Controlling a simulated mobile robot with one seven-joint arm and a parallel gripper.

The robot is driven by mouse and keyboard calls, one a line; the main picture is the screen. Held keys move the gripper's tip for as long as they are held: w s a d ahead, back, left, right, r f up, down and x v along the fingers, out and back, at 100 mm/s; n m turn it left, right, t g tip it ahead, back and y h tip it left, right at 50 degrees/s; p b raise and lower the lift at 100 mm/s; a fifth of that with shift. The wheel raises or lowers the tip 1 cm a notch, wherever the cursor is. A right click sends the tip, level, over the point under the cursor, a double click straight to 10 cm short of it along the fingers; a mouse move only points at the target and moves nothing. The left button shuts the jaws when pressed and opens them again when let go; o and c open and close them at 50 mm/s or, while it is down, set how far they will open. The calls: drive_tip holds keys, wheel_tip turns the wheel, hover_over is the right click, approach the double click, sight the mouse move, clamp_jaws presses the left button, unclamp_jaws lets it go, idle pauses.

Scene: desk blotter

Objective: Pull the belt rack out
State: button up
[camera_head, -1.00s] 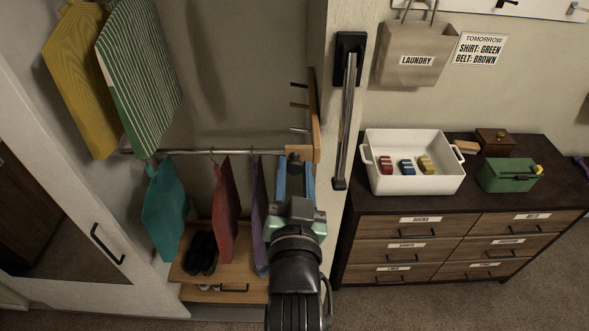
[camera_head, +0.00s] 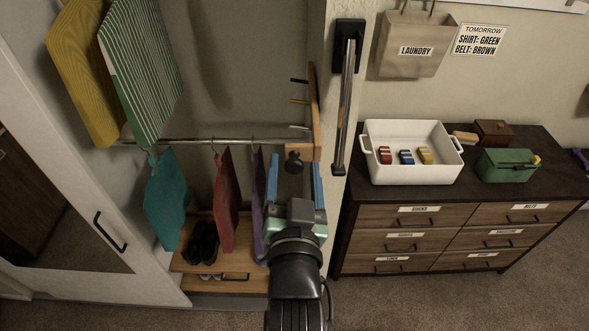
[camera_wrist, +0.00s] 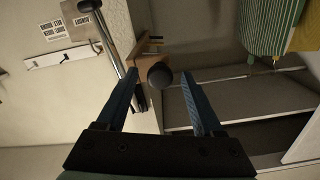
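The belt rack (camera_head: 315,110) is a light wooden board with pegs, on the right side of the closet near the hanging rod. A round black knob (camera_head: 293,161) is on its near end. My gripper (camera_head: 295,178) is open, with its blue fingers spread to either side of the knob. In the wrist view the knob (camera_wrist: 160,75) sits between the fingertips with a visible gap on both sides, so neither finger seems to touch it. The rack's wooden end (camera_wrist: 148,50) shows behind the knob.
A vertical bar handle (camera_head: 344,100) stands close right of the rack. A purple cloth (camera_head: 258,205) and a red cloth (camera_head: 226,200) hang to the left. A dresser (camera_head: 450,235) with a white bin (camera_head: 412,172) is at the right. Carpet is open in front.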

drive_tip(key=shift+s+f+b, duration=0.15)
drive_tip(key=shift+s+b, duration=0.15)
drive_tip(key=shift+s, duration=0.2)
drive_tip(key=s, duration=1.2)
drive_tip(key=shift+b, duration=0.4)
